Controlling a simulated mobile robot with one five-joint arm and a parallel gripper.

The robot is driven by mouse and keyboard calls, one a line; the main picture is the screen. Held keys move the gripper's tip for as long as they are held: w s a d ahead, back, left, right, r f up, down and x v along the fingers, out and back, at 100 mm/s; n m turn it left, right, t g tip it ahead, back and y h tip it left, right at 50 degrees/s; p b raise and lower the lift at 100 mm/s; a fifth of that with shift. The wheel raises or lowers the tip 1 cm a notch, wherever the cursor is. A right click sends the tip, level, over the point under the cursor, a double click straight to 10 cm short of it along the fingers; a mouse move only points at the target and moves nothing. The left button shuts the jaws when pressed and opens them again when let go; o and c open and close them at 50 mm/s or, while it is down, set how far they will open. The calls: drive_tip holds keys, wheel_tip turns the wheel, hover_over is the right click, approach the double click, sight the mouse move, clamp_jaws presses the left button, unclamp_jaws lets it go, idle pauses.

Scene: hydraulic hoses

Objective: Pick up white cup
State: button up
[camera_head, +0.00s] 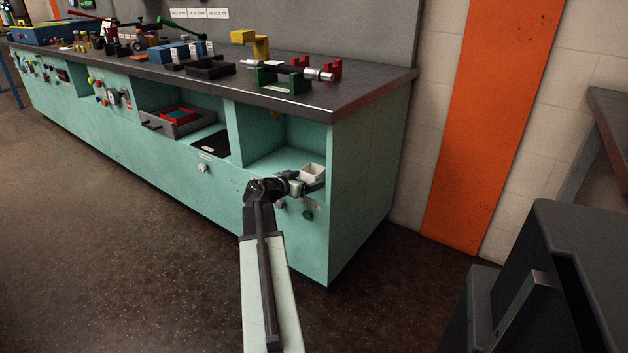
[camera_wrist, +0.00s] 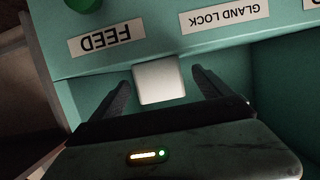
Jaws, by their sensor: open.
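The white cup (camera_head: 312,173) is a small square-rimmed cup in the right-hand open compartment of the teal bench, close to its front edge. In the wrist view the white cup (camera_wrist: 158,82) shows as a pale square between my two fingers. My gripper (camera_head: 303,184) reaches into the compartment opening right at the cup. In the wrist view my gripper (camera_wrist: 160,85) is open, with one dark finger on each side of the cup.
The teal bench (camera_head: 362,180) has a dark top (camera_head: 345,95) above the compartment, with a green block (camera_head: 285,84) and other fittings on it. A FEED label (camera_wrist: 106,37) and a GLAND LOCK label (camera_wrist: 223,17) sit on the front panel. A dark cabinet (camera_head: 560,270) stands at right.

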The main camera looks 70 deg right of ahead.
drive_tip(key=b+x, duration=0.1)
drive_tip(key=x, duration=0.3)
drive_tip(key=shift+s+d+f, duration=0.15)
drive_tip(key=shift+s+d, duration=0.05)
drive_tip(key=shift+d, duration=0.05)
drive_tip(key=shift+a, duration=0.1)
drive_tip(key=c, duration=1.4)
wheel_tip(320, 180, up, 10)
drive_tip(key=p, duration=1)
drive_tip(key=shift+c, duration=0.2)
